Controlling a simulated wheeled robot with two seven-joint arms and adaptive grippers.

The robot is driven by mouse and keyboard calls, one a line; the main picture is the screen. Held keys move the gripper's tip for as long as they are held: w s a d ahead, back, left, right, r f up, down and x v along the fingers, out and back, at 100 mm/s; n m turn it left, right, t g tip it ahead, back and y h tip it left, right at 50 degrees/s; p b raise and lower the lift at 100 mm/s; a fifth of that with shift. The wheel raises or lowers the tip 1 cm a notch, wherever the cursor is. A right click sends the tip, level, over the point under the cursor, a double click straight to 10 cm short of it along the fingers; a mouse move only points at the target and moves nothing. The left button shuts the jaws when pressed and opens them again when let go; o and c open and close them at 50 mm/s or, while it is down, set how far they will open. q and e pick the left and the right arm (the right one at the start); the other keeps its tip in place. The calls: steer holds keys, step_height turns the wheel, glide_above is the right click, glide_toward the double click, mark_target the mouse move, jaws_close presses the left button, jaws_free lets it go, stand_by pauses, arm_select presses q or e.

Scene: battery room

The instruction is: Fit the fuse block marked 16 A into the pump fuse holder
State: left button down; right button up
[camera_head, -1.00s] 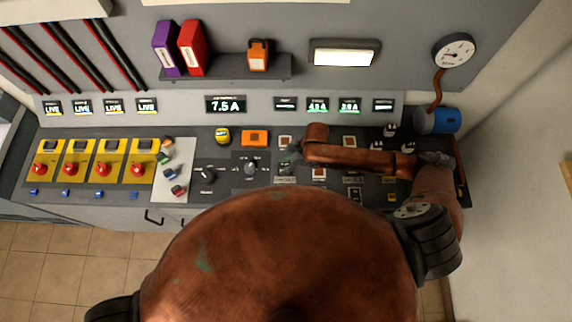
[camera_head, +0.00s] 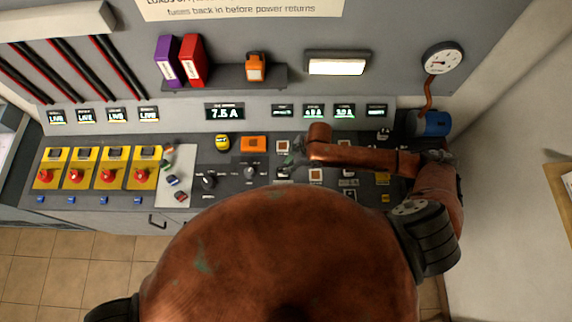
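Small fuse blocks (camera_head: 173,181) lie on a pale mat (camera_head: 187,168) left of centre on the dark console; their markings are too small to read. Square holders with pale rims and reddish-brown centres sit right of centre, one (camera_head: 315,175) just below my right forearm. I cannot tell which holder is the pump's. My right arm reaches leftward across the console, and its gripper (camera_head: 289,160) is low over the panel beside a holder (camera_head: 283,146). Its fingers are small and partly hidden, so I cannot tell whether they hold anything. My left gripper is out of view.
Yellow units with red knobs (camera_head: 107,175) line the left. Rotary switches (camera_head: 209,181), a yellow item (camera_head: 222,142) and an orange box (camera_head: 253,144) stand mid-console. Above are a 7.5 A display (camera_head: 224,112), a shelf (camera_head: 214,80) and a blue cylinder (camera_head: 433,124).

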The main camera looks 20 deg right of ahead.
steer(key=p+v, duration=0.5)
steer(key=v, duration=0.1)
stand_by(0.3)
steer(key=shift+s+d+f, duration=0.1)
steer(key=shift+s, duration=0.05)
stand_by(0.5)
